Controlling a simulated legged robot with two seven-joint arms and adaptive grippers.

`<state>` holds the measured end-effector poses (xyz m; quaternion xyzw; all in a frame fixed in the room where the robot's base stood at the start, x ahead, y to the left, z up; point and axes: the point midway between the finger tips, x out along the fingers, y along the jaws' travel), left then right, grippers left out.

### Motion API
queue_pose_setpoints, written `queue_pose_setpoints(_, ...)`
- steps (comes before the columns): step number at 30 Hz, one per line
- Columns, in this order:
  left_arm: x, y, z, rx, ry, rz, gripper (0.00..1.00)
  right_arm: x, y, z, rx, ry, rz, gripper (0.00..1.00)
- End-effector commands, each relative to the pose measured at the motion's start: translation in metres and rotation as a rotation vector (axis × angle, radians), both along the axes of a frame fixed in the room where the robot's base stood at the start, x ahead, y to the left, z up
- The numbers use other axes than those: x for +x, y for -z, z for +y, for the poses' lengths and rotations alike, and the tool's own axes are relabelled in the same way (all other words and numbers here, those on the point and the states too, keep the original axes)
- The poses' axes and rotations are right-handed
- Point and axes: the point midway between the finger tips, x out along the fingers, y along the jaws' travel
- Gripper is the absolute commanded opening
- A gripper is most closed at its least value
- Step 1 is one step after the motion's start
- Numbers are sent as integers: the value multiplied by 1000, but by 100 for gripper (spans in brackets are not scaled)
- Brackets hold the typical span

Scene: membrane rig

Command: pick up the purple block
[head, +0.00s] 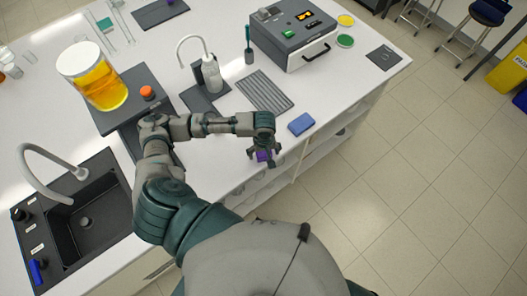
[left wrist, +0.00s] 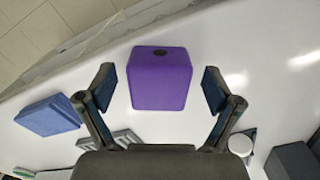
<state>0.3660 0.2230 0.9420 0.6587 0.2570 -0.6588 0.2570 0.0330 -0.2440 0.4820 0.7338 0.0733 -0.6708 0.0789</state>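The purple block (left wrist: 160,80) lies on the white bench top near its edge, with a dark round spot on it. In the left wrist view it sits between the two spread fingers of my left gripper (left wrist: 160,90), with a gap on each side. In the head view the left gripper (head: 264,156) is over the purple block (head: 263,156), which is partly hidden by the fingers. The left gripper is open and holds nothing. My right gripper does not show in either view.
A blue block (head: 301,124) lies right of the gripper; it also shows in the left wrist view (left wrist: 48,115). Behind are a ribbed grey mat (head: 264,92), a wash bottle (head: 211,76) and a grey instrument box (head: 293,36). A black sink (head: 85,215) is at left. The bench edge is close.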

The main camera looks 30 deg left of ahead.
Motion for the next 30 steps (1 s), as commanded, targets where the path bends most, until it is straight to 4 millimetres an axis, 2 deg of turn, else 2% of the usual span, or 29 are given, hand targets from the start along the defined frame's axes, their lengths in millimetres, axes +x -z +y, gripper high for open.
queue_pose_setpoints(1, 0, 0, 0, 0, 0, 0, 74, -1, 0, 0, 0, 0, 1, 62)
queue_pose_setpoints(6, 0, 0, 0, 0, 0, 0, 32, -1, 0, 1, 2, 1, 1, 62)
queue_pose_setpoints(9, 0, 0, 0, 0, 0, 0, 13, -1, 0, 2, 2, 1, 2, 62)
queue_pose_setpoints(20, 0, -7, 0, -1, 0, -1, 13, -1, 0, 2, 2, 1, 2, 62)
queue_pose_setpoints(27, 1, -35, -1, -2, 0, -3, 13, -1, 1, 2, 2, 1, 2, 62)
queue_pose_setpoints(30, -15, -37, -9, -2, 5, 2, 13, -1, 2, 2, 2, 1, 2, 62)
